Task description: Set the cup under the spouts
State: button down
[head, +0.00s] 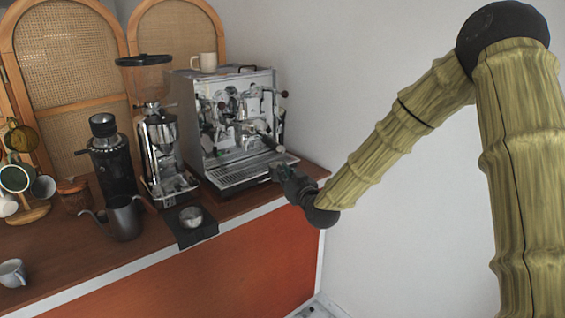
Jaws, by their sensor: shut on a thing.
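The espresso machine (238,125) stands at the back right of the counter, with its spout area above a slatted drip tray (240,174). My gripper (280,172) is low in front of the tray's right end, near the counter's right front corner. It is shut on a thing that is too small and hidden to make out. A cream cup (204,62) stands on top of the machine. A pale grey cup (12,273) stands at the counter's left front. I cannot tell whether a cup is in my gripper.
A grinder (161,150) stands left of the machine. A steel cup (191,216) sits on a black mat (194,236) at the front edge. A dark kettle (124,218), a black grinder (111,165) and a mug tree (30,212) are farther left. A wall is at right.

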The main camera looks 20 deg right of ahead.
jog(key=shift+w+d+r, duration=0.1)
jog(key=shift+w+r, duration=0.2)
jog(key=shift+r, duration=0.2)
jog(key=shift+w+a+f+b, duration=0.25)
jog(key=shift+w+a, duration=0.55)
jog(key=shift+w, duration=1.35)
jog(key=shift+w+a+f+b, duration=0.1)
jog(key=shift+w+a+b, duration=0.5)
jog(key=shift+w, duration=1.6)
jog(key=shift+w+a+f+b, duration=0.15)
jog(key=shift+w+a, duration=0.9)
jog(key=shift+w, duration=1.1)
jog(key=shift+s+f, duration=0.1)
jog(key=shift+f, duration=0.15)
jog(key=c, duration=1.5)
grip_release()
jog(key=shift+c, duration=0.2)
